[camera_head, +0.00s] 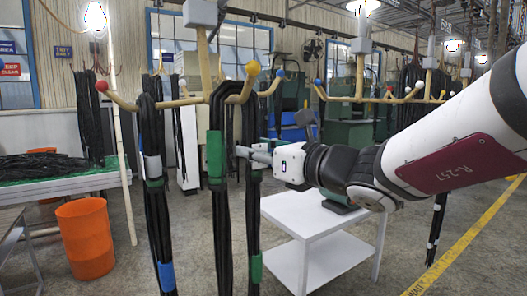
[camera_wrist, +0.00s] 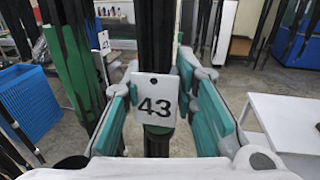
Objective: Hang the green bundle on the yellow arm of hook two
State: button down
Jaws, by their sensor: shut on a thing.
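The green bundle, black hoses with a wide green band (camera_head: 215,160), hangs as a loop at the hook (camera_head: 205,70) in the head view. Its top lies around the yellow-tipped arm (camera_head: 253,69); I cannot tell whether that arm bears its weight. My gripper (camera_head: 246,153) is shut on the bundle's right-hand strand, below the hook. In the wrist view, my gripper (camera_wrist: 160,110) has its teal pads either side of black hoses, with a white tag reading 43 (camera_wrist: 155,98) in front. The contact is partly hidden by the tag.
Another black bundle (camera_head: 155,200) hangs at left, near the red-tipped arm (camera_head: 102,86). A blue-tipped arm (camera_head: 279,74) is at right. A white table (camera_head: 310,215) stands below my arm. An orange bin (camera_head: 85,238) stands on the floor at left. More hooks hang behind.

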jog(key=shift+r, duration=0.15)
jog(key=c, duration=1.2)
grip_release()
jog(key=shift+f, duration=0.2)
jog(key=v, duration=1.2)
jog(key=s+f+n+g+h, duration=0.4)
jog(key=s+f+n+g, duration=0.3)
jog(key=s+f+n, duration=0.7)
jog(key=s+d+f+n+h, duration=0.1)
jog(key=d+n+h, duration=0.2)
jog(key=d+n, duration=0.1)
jog(key=s+d+f+n+h, duration=0.1)
jog(key=s+d+n+h, duration=0.1)
jog(key=d+n+h, duration=0.1)
jog(key=s+d+f+n+h, duration=0.1)
jog(key=d+n+h, duration=0.1)
jog(key=d+n, duration=0.4)
jog(key=shift+s+d+g+h, duration=0.1)
jog(key=shift+s+g+h, duration=0.05)
jog(key=shift+g+h, duration=0.2)
